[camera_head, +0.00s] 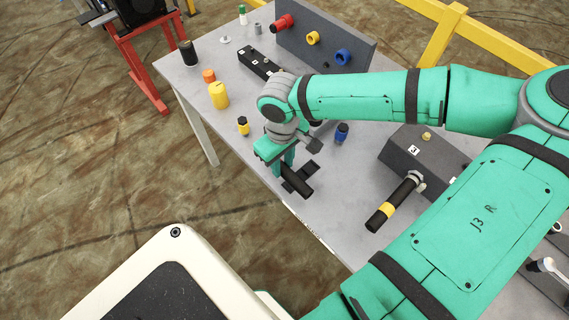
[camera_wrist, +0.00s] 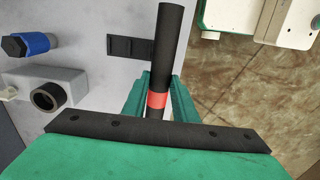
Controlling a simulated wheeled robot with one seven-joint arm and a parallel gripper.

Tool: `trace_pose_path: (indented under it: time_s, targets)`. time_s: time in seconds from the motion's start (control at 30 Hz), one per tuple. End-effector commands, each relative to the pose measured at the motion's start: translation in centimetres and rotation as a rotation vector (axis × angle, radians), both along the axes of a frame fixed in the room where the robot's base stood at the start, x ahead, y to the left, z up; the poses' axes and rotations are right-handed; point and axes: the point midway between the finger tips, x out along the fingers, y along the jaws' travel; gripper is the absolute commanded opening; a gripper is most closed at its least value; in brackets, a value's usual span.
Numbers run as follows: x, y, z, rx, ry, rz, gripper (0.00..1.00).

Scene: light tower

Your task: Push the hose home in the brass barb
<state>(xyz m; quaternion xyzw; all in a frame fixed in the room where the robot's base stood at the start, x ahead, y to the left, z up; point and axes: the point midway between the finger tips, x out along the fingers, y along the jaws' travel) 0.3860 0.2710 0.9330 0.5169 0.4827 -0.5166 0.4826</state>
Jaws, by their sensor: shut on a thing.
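My gripper (camera_head: 284,163) is shut on a black hose (camera_head: 297,184), held near the front edge of the grey table. In the wrist view the hose (camera_wrist: 170,45) runs between the green fingers (camera_wrist: 157,96), with a red band at the grip. Its far end points away from the wrist and is free. From the block's front fitting (camera_head: 418,181), a second black hose with a yellow band (camera_head: 387,210) sticks out toward the front.
A dark flat rack (camera_wrist: 130,48) lies on the table beside the held hose. Yellow (camera_head: 218,95) and black (camera_head: 188,53) cylinders stand at the back left. A panel (camera_head: 320,45) bears coloured ports.

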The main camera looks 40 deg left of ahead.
Motion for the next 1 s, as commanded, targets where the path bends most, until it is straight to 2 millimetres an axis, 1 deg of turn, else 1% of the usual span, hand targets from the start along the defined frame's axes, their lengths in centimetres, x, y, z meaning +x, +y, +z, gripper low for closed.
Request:
trace_pose_path:
  time_s: [0.07,0.2,0.3,0.53,0.77,0.8,0.83,0.87,1.0]
  targets:
    - [0.3,0.1,-0.6,-0.001,0.000,-0.003,0.02]
    - [0.4,-0.1,-2.6,0.000,0.004,-0.008,0.02]
    - [0.4,-0.1,-3.3,0.000,0.001,-0.007,0.02]
    - [0.6,-0.5,-3.3,0.000,0.000,-0.015,0.02]
    - [0.5,-0.3,-3.9,0.000,0.002,-0.013,0.02]
    - [0.5,-0.3,-3.8,0.000,0.000,-0.011,0.35]
    - [0.5,-0.2,-3.8,0.000,0.000,-0.010,0.42]
    - [0.5,-0.2,-3.8,0.000,0.000,-0.010,0.44]
    - [0.5,-0.2,-3.8,0.000,0.000,-0.010,0.44]
